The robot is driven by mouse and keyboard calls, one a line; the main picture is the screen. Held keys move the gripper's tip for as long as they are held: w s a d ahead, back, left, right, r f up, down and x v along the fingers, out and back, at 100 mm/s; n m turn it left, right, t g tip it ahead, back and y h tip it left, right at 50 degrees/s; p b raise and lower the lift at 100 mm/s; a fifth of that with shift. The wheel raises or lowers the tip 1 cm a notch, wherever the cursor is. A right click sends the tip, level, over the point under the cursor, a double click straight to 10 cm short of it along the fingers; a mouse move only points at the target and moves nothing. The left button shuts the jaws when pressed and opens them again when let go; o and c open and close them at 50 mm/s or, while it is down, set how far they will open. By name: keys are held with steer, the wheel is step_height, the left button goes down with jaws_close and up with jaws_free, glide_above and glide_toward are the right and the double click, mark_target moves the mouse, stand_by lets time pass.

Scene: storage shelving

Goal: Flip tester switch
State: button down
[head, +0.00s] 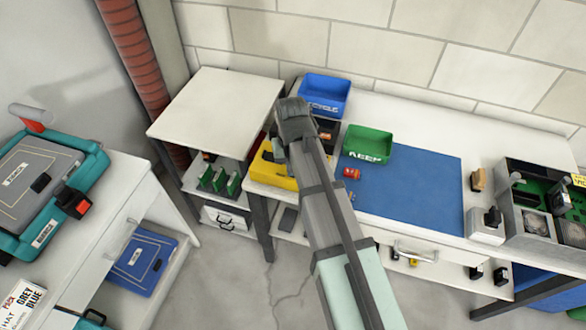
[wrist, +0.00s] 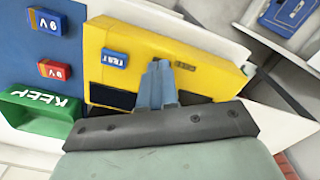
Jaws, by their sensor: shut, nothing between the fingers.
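The yellow tester (wrist: 215,61) lies across the middle of the wrist view, with a blue lettered piece (wrist: 115,58) and a black panel on its face. A small dark feature (wrist: 185,65) sits beside my fingertips; I cannot tell if it is the switch. My gripper (wrist: 160,68) is shut and empty, its fingertips over the tester's face; contact is unclear. In the head view the tester (head: 282,183) shows at the bench's left end, partly hidden by my arm, and my fingertips are hidden.
A green KEEP bin (head: 367,143) and a blue bin (head: 324,95) stand near the tester. Blue (wrist: 46,21) and red (wrist: 53,69) 9V blocks lie on the blue mat (head: 415,190). The mat's right part is clear. Grey equipment (head: 525,215) stands at the right.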

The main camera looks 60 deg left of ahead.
steer(key=shift+r, duration=3.5)
steer(key=shift+w, duration=0.1)
